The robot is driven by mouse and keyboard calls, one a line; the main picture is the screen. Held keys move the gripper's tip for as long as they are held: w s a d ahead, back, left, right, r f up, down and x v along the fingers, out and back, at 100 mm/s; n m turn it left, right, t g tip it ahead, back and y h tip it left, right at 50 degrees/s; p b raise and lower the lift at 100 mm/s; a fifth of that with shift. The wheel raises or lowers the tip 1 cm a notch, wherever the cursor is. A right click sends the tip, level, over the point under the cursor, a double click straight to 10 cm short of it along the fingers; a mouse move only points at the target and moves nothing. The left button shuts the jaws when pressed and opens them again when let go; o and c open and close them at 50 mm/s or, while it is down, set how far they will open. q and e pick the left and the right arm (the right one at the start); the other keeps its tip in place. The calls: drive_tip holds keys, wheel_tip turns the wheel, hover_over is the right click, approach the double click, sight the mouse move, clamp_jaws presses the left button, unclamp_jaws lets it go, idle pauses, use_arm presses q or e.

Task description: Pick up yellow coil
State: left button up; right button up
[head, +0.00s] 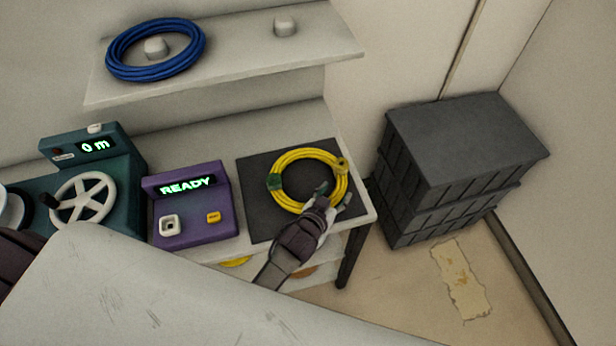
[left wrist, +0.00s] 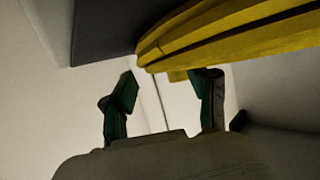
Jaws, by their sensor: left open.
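A yellow coil (head: 283,168) lies on a dark mat (head: 257,220) at the right end of the bench. My left gripper (head: 331,200) is at the coil's near right side, with its fingers close to the ring. In the left wrist view, the gripper's green-tipped fingers (left wrist: 165,95) are apart, with a bright gap between them. The yellow coil (left wrist: 230,38) crosses the upper right of that view, just beyond the right finger. I cannot tell whether the finger touches it. My right gripper is not in view.
A purple box (head: 190,208) reading READY and a teal machine (head: 112,165) with a white handwheel stand left of the mat. A blue coil (head: 121,66) is on the shelf (head: 235,62) above. Dark stacked crates (head: 460,150) stand on the floor at right.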

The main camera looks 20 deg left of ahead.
use_arm(q)
drive_tip(key=shift+w+d+f, duration=0.1)
drive_tip(key=shift+w+f, duration=0.1)
drive_tip(key=shift+w, duration=0.15)
drive_tip(key=shift+s, duration=0.1)
drive_tip(key=c, duration=0.4)
clamp_jaws()
drive_tip(key=shift+r, duration=0.1)
